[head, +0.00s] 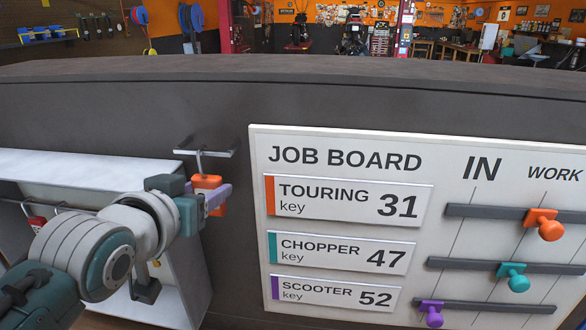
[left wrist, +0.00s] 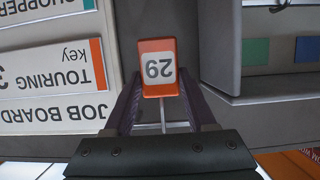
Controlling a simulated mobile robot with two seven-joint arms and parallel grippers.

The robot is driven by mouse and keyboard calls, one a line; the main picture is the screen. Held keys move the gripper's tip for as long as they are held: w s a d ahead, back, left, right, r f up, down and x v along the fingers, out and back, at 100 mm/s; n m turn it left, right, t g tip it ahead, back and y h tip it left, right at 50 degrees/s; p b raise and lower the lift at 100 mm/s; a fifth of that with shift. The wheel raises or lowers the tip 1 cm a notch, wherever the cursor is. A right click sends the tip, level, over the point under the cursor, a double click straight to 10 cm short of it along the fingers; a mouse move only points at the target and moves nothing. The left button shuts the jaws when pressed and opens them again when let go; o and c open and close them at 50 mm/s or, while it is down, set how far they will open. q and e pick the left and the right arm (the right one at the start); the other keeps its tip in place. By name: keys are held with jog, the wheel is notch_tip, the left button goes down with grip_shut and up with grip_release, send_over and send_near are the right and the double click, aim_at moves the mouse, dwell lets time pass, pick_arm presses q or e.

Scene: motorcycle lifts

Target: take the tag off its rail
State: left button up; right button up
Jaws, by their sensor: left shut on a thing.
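An orange tag (head: 208,182) hangs just below a short pale rail (head: 190,153) on the dark panel, left of the job board. A thin hook or loop runs between the rail and the tag's top. In the left wrist view the tag (left wrist: 157,50) shows an orange edge and a white face with a two-digit number. My left gripper (head: 208,198) is shut on the tag, with its fingers on either side; it also shows in the left wrist view (left wrist: 158,88). The fingers partly hide the tag in the head view. My right gripper is not seen.
The job board (head: 345,158) has touring, chopper and scooter rows, with orange (head: 545,224), teal (head: 513,276) and purple (head: 431,313) sliders. A pale open cabinet (head: 70,175) stands left, with a red item (head: 37,223) hanging there. The panel's top edge runs above.

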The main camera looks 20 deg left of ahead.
pick_arm(q)
jog(key=shift+r, duration=0.2)
jog(key=shift+r+b, duration=0.2)
jog(key=shift+b, duration=0.1)
jog(key=shift+s+r, duration=0.15)
jog(key=shift+r, duration=0.15)
jog(key=s+d+b, duration=0.4)
jog(key=s+b, duration=0.2)
jog(key=s, duration=1.1)
jog(key=shift+s+d+r, duration=0.1)
jog(key=shift+r, duration=0.05)
jog(key=shift+r+p, duration=0.2)
jog(key=shift+p, duration=0.45)
